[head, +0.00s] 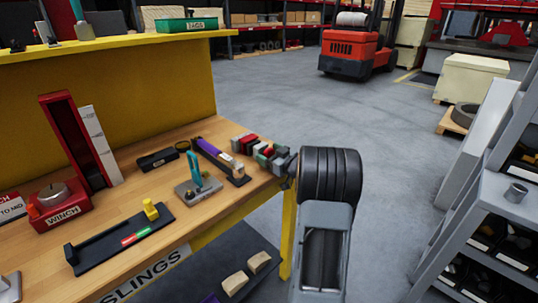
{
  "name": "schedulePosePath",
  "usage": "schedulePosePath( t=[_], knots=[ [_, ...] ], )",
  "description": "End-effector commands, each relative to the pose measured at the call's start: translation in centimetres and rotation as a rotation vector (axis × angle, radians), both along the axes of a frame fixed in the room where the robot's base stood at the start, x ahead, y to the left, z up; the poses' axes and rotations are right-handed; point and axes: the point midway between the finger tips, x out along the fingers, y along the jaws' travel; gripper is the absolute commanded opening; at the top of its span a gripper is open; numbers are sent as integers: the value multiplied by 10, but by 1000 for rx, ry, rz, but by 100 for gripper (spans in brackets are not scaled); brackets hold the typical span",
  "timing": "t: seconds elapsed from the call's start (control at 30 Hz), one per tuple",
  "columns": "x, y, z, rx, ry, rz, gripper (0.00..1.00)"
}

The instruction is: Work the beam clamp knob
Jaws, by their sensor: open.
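No label for a beam clamp shows on the bench, so I cannot tell for sure which fitting carries its knob. A yellow knob (151,209) stands on the right end of a long black base (120,240) with a green and red strip. A teal lever (195,172) stands upright on a grey plate (199,192). A purple bar device (217,156) lies behind it. My arm rises at the right, past the bench's right end. My gripper (287,181) shows only as a small dark part left of my arm's black joint; it is open, apart from these fittings.
A red winch (62,206) and a tall red frame (72,140) stand at left. A grey shelf rack (490,210) stands at right. Open floor (270,90) lies beyond.

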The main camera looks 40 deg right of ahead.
Motion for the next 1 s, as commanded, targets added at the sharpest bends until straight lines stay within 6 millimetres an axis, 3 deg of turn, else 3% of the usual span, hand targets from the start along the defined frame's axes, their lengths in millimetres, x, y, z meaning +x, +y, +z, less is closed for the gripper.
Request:
schedulePosePath(
  t=[0.33,0.83,1.0],
  knots=[
    [3,1,0,0,0,0,79],
    [3,1,0,0,0,0,32],
    [3,0,2,21,4,0,30]
  ],
)
